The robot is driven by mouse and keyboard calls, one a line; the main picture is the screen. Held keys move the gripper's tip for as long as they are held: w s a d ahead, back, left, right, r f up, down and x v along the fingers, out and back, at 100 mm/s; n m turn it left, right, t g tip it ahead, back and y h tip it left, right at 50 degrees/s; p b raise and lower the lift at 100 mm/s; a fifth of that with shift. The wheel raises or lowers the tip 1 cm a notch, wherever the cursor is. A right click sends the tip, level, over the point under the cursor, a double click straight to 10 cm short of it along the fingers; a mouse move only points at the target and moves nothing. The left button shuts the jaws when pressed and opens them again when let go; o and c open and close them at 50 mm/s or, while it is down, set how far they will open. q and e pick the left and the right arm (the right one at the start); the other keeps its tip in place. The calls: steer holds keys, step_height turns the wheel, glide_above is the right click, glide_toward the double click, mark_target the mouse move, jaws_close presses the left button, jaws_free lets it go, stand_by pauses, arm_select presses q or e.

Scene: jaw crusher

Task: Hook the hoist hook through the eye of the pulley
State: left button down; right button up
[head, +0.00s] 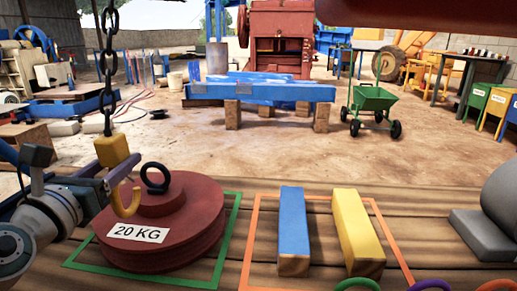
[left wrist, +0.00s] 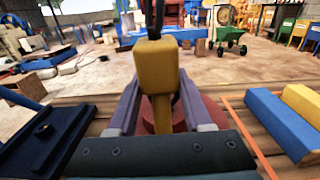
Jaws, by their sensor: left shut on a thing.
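The hoist hook hangs on a dark chain (head: 107,70). It has a yellow block (head: 112,150) and a yellow curved hook (head: 126,205) below it. My left gripper (head: 112,172) is shut on the block; in the left wrist view its fingers (left wrist: 158,108) flank the yellow block (left wrist: 153,68). The pulley (head: 170,225) is a dark red stepped disc marked 20 KG, lying flat on the wooden table. Its black eye (head: 155,179) stands upright on top. The hook is just left of the eye, apart from it. In the left wrist view the block hides the eye.
A green outline (head: 226,240) surrounds the pulley. A blue bar (head: 291,225) and a yellow bar (head: 355,230) lie to the right within an orange outline (head: 252,235). A grey object (head: 480,232) stands at the far right. Coloured rings (head: 357,284) show at the front edge.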

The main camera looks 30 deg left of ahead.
arm_select(q)
steer(key=shift+w+a+r, duration=0.1)
steer(key=shift+w, duration=0.05)
steer(key=shift+f+b+x, duration=0.15)
steer(key=shift+b+x, duration=0.4)
steer(key=shift+x, duration=0.3)
steer(key=shift+f+b+x, duration=0.15)
steer(key=shift+b+x, duration=0.35)
steer(key=shift+x, duration=0.35)
steer(key=shift+w+a, duration=0.2)
steer(key=shift+w, duration=0.15)
steer(key=shift+w, duration=0.1)
steer(key=b+x, duration=0.2)
steer(key=x, duration=0.1)
steer(key=shift+w+a+r, duration=0.1)
steer(key=shift+r, duration=0.05)
steer(key=shift+r, duration=0.1)
steer(key=shift+w+a+r, duration=0.25)
steer(key=shift+w+r, duration=0.15)
steer(key=shift+w, duration=0.05)
